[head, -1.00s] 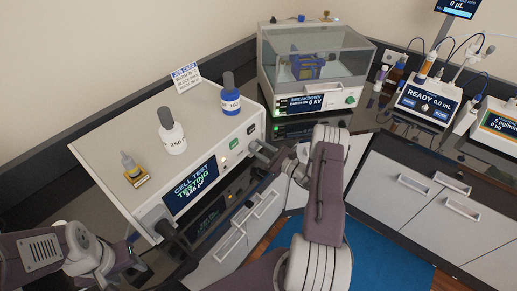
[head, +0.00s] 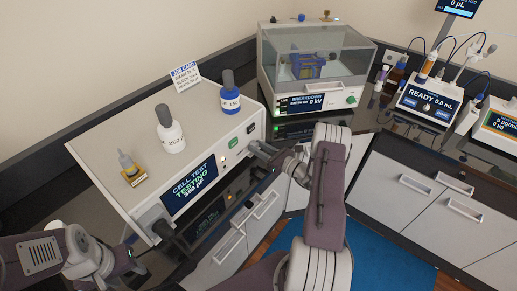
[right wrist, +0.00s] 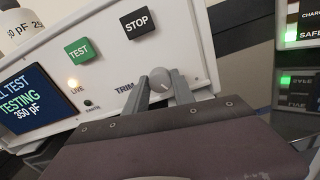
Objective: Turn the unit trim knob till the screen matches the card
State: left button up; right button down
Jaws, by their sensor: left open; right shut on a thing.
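The white cell test unit (head: 120,150) stands on the dark bench. Its screen (head: 190,186) reads CELL TEST, TESTING, and 350 pF in the right wrist view (right wrist: 28,103). The small grey trim knob (right wrist: 160,79) sits beside the TRIM label. My right gripper (right wrist: 161,88) is shut on the knob, one finger on each side; in the head view it reaches the unit's right front (head: 254,150). The job card (head: 186,76) stands behind the unit; its small lines are unreadable. My left gripper (head: 132,252) is open near the unit's lower left front corner.
The green TEST (right wrist: 79,50) and black STOP (right wrist: 137,23) buttons are close to my right fingers. A breakdown tester (head: 313,80) stands behind.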

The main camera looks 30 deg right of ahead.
jog(key=shift+r, duration=0.1)
dwell(0.3)
jog(key=c, duration=1.1)
grip_release()
jog(key=shift+o, duration=0.2)
jog(key=shift+s, duration=0.1)
jog(key=b+v, duration=0.2)
jog(key=v, duration=0.7)
